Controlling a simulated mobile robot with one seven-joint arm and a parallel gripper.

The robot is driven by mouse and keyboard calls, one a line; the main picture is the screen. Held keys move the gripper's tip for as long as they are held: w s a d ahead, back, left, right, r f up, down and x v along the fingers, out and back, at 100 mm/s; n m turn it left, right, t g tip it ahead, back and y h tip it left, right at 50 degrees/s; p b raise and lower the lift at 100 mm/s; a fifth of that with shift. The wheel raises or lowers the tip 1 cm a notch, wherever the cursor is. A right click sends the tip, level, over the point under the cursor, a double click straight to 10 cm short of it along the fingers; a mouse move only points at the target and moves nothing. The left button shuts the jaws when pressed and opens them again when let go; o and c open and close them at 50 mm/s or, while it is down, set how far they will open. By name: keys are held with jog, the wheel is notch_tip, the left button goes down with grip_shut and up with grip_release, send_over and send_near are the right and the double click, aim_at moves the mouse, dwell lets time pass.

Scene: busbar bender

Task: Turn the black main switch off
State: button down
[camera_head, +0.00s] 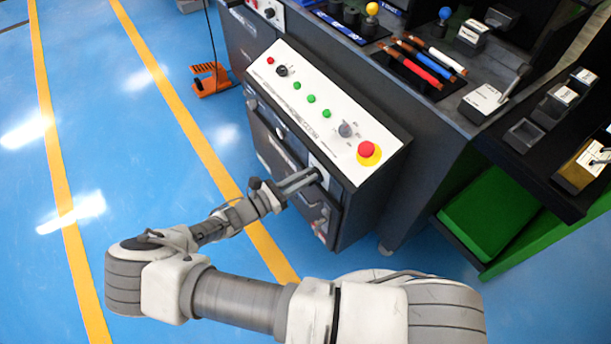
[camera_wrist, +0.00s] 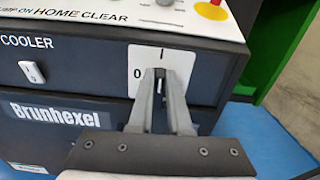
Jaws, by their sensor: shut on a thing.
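The black main switch (camera_wrist: 160,74) is on the front of the grey control cabinet. It sits on a white plate (camera_wrist: 180,58) marked "0" at the left and "I" at the top. My gripper (camera_head: 317,174) reaches the cabinet front from the left in the head view. In the wrist view its two fingertips (camera_wrist: 160,82) are closed around the switch, one on each side. The fingers hide most of the switch. What shows looks upright, in line with the "I" mark, but its exact angle is hard to tell.
A white rocker switch (camera_wrist: 33,73) marked "COOLER" is left of the plate. The sloped panel (camera_head: 325,105) above carries several buttons and a red emergency stop (camera_head: 367,150) on yellow. The cabinet's right edge is close to the plate. Blue floor (camera_head: 120,120) is free at the left.

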jog(key=n, duration=0.2)
jog(key=n+p, duration=0.1)
jog(key=n, duration=0.1)
jog(key=shift+w+a+f, duration=0.1)
jog(key=shift+w+a, duration=0.15)
jog(key=shift+w, duration=0.05)
jog(key=n, duration=0.4)
jog(key=shift+w+a+f+n, duration=0.2)
jog(key=shift+w+f+n, duration=0.1)
jog(key=n, duration=0.2)
jog(key=n+b, duration=0.1)
jog(key=n, duration=0.1)
jog(key=shift+w+a+f+n, duration=0.1)
jog(key=shift+w+f+n, duration=0.05)
jog(key=shift+f+n, duration=0.2)
jog(key=n, duration=0.4)
jog(key=shift+a+f+b, duration=0.1)
jog(key=shift+f+b, duration=0.2)
jog(key=shift+b, duration=0.05)
jog(key=shift+n, duration=0.25)
jog(key=c, duration=0.9)
grip_release()
jog(key=shift+o, duration=0.2)
jog(key=p+v, duration=0.1)
jog(key=v, duration=1.6)
